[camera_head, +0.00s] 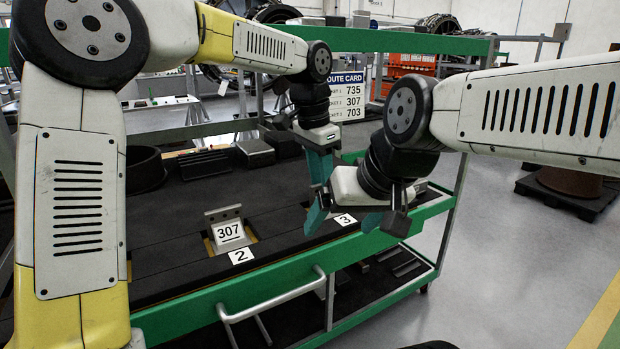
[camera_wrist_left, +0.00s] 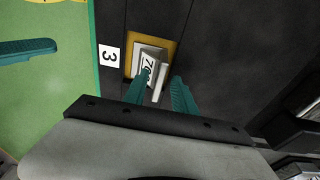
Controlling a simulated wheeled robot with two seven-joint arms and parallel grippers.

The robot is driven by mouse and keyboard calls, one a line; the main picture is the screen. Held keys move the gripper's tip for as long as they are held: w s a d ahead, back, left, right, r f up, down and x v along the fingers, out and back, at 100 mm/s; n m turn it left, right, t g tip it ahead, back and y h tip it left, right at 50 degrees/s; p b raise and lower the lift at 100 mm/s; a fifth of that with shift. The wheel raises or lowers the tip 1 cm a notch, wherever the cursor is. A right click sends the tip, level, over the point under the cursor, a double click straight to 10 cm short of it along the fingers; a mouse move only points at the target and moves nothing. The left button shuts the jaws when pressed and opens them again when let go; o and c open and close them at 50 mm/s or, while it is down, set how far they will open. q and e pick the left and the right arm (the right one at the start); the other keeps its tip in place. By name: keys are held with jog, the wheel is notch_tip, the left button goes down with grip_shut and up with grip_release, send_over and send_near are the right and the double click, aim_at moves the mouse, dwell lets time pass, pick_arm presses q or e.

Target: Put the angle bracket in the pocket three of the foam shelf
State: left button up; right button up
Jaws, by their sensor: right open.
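A grey metal angle bracket (camera_wrist_left: 152,53), its label partly covered, is at the yellow-lined pocket three (camera_wrist_left: 129,67), beside the tag 3, in the left wrist view. Whether it is fully seated is unclear. My left gripper (camera_wrist_left: 160,77) has its teal fingers apart on either side of the bracket, with a dark gap by one finger. In the head view my left gripper (camera_head: 322,165) is partly hidden behind my right one. My right gripper (camera_head: 345,218) is open and empty, in front of pocket three near the shelf edge. The foam shelf (camera_head: 180,212) is dark.
A bracket labelled 307 (camera_head: 229,229) sits in pocket two. A route card (camera_head: 345,95) lists 735, 307 and 703. A dark ring (camera_head: 146,168) and boxes (camera_head: 256,152) stand farther back. The green cart rail (camera_head: 200,302) and handle edge the front. My two arms are close together.

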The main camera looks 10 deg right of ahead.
pick_arm(q)
jog(key=shift+r, duration=0.1)
notch_tip(320, 180, up, 12)
jog(key=a, duration=0.2)
jog(key=s+a+f+n+t, duration=0.1)
jog(key=s+a+n+t, duration=0.2)
jog(key=a, duration=0.5)
jog(key=s+a+f+n, duration=0.2)
jog(key=s+a+n, duration=0.15)
jog(key=a, duration=0.45)
jog(key=s+a+f+n+t, duration=0.1)
jog(key=s+a+f+n, duration=0.1)
jog(key=s+a+f, duration=0.1)
jog(key=s+a+f+n, duration=0.2)
jog(key=s+a+f, duration=0.1)
jog(key=s+a, duration=0.1)
jog(key=s+a+f+n+t, duration=0.1)
jog(key=s+a+f+n, duration=0.2)
jog(key=s, duration=0.1)
jog(key=shift+a+f+t+h, duration=0.2)
jog(key=shift+a+t+h, duration=0.1)
jog(key=shift+a, duration=0.1)
